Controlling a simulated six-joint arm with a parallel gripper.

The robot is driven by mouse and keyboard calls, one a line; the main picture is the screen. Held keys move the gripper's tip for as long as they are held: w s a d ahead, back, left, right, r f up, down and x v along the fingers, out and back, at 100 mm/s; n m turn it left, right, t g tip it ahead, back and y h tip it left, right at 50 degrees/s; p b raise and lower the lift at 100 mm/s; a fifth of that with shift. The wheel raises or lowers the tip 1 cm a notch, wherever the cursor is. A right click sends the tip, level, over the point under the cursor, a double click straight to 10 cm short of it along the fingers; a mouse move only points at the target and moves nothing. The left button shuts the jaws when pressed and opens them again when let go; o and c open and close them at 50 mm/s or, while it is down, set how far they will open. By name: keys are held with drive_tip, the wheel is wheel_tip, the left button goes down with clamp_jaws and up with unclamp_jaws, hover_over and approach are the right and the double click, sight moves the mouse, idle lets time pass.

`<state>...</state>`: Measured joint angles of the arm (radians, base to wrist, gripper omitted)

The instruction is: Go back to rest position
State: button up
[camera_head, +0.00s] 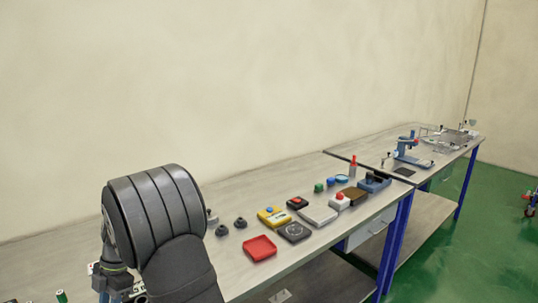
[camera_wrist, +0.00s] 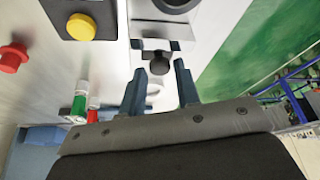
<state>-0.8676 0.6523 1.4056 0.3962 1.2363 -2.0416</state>
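My gripper shows in the wrist view (camera_wrist: 160,88), at the bottom centre. Its two dark fingers stand apart with a gap between them, and nothing is held there. A black round knob (camera_wrist: 159,64) on a pale fixture shows just beyond the fingertips, apart from them as far as I can tell. In the head view my dark arm fills the lower left, and the gripper itself is hidden there.
A long workbench (camera_head: 225,262) carries a red tray (camera_head: 260,248), a yellow box (camera_head: 274,216), black knobs and several small parts. A second bench (camera_head: 350,147) with a blue press (camera_head: 408,146) stands farther right. The wrist view shows a yellow button (camera_wrist: 81,27) and a red button (camera_wrist: 12,58).

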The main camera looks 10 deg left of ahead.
drive_tip(key=shift+w+d, duration=0.35)
drive_tip(key=shift+w, duration=0.05)
drive_tip(key=shift+s+a+r, duration=0.1)
drive_tip(key=shift+s+a, duration=0.3)
drive_tip(key=v, duration=1.7)
drive_tip(key=x, duration=1.7)
drive_tip(key=w+d, duration=0.2)
drive_tip(key=shift+w+d, duration=0.3)
drive_tip(key=shift+w, duration=0.05)
drive_tip(key=v, duration=1.7)
drive_tip(key=s+a+f+m+t+h, duration=0.1)
drive_tip(key=s+a+f+m+t, duration=0.1)
drive_tip(key=s, duration=0.4)
drive_tip(key=shift+s+a+f+m+t+h, duration=0.25)
drive_tip(key=shift+a+f+m+t+h, duration=0.15)
drive_tip(key=shift+f+m+t, duration=0.6)
